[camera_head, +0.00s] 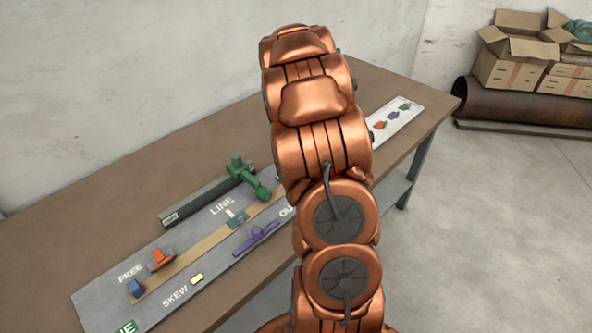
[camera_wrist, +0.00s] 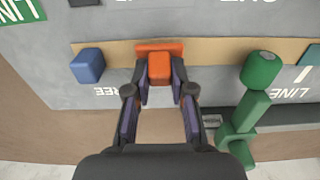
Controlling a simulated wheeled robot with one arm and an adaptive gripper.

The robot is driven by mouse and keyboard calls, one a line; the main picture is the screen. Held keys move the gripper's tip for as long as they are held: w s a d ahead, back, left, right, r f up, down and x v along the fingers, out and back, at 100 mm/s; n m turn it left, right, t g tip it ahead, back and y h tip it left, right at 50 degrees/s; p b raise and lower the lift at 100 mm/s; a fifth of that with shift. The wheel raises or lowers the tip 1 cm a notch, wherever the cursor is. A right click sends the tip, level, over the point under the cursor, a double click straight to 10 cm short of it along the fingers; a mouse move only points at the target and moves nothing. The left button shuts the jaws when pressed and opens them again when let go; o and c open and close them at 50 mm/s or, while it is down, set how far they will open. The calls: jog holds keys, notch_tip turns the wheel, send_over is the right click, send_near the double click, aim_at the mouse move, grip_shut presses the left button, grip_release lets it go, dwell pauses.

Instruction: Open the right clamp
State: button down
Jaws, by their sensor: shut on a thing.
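In the wrist view my gripper (camera_wrist: 160,90) has a finger on each side of an orange block (camera_wrist: 159,69) and is shut on it. The block stands in front of a wider orange part (camera_wrist: 146,46) on the tan strip. A green jointed clamp-like part (camera_wrist: 252,103) stands to the right, apart from my fingers. In the head view my gripper does not show. There an orange part (camera_head: 161,259) sits by FREE, a green clamp-like part (camera_head: 243,170) by LINE, and a purple lever-like part (camera_head: 257,236) below it. I cannot tell which is the right clamp.
A blue block (camera_wrist: 88,66) is left of my fingers. The grey board (camera_head: 97,300) lies on a brown table (camera_head: 60,236) against the wall. My arm hides the board's middle. A white strip (camera_head: 408,112) with small coloured pieces lies at right. Cardboard boxes (camera_head: 508,70) stand beyond.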

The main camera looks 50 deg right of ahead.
jog(key=shift+w+d+r+g, duration=0.1)
jog(key=shift+w+g, duration=0.45)
jog(key=shift+g, duration=0.6)
jog(key=shift+w+r+g, duration=0.1)
jog(key=shift+w+g, duration=0.4)
jog(key=shift+g, duration=0.65)
jog(key=shift+w+g+p, duration=0.25)
jog(key=shift+w+g, duration=0.05)
jog(key=shift+g, duration=0.45)
jog(key=shift+w+g+p, duration=0.25)
jog(key=shift+w+g, duration=0.05)
jog(key=shift+g, duration=0.45)
jog(key=shift+w+f+g+p, duration=0.1)
jog(key=shift+w+g+p, duration=0.05)
jog(key=shift+g+p, duration=0.2)
jog(key=c, duration=1)
grip_release()
jog(key=shift+s+b, duration=0.2)
jog(key=shift+b, duration=0.25)
